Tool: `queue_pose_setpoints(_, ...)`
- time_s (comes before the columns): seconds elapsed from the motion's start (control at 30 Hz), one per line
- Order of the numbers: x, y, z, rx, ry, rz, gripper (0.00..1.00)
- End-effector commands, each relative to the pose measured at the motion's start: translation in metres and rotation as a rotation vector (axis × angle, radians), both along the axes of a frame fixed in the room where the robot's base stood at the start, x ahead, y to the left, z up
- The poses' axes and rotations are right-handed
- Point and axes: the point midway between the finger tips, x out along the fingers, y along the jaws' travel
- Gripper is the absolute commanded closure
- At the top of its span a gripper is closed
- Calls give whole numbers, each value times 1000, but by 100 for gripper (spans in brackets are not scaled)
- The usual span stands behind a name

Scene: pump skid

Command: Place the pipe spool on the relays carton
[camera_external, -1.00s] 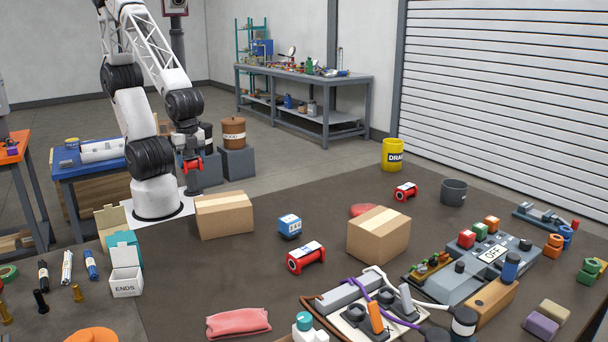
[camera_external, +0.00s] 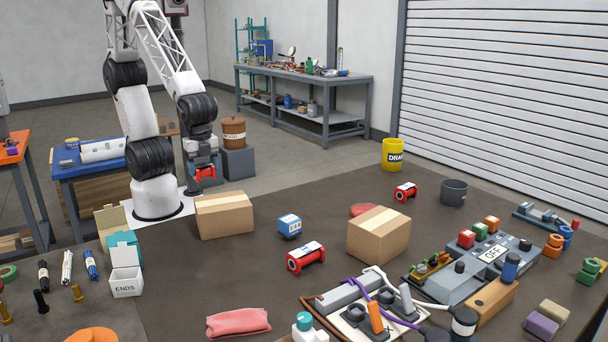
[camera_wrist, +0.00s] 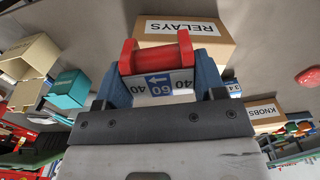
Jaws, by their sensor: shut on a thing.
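The pipe spool (camera_external: 205,173) is red. In the wrist view the spool (camera_wrist: 160,57) shows red ends, with a white-and-blue numbered band below the red part. My gripper (camera_external: 203,163) is shut on it, with a blue finger at each side in the wrist view (camera_wrist: 160,82). It holds the spool in the air behind and a little left of the relays carton (camera_external: 224,215). This carton is a closed brown box with a flat taped top, and nothing rests on it.
The knobs carton (camera_external: 379,236) stands to the right. A small blue box (camera_external: 290,226) and two other red spools (camera_external: 305,258) (camera_external: 405,191) lie on the dark table.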

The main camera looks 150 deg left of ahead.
Motion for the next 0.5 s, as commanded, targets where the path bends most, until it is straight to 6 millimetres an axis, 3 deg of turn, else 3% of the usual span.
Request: queue_pose_setpoints(0.5, 63, 15, -6, 0, 1, 0, 67)
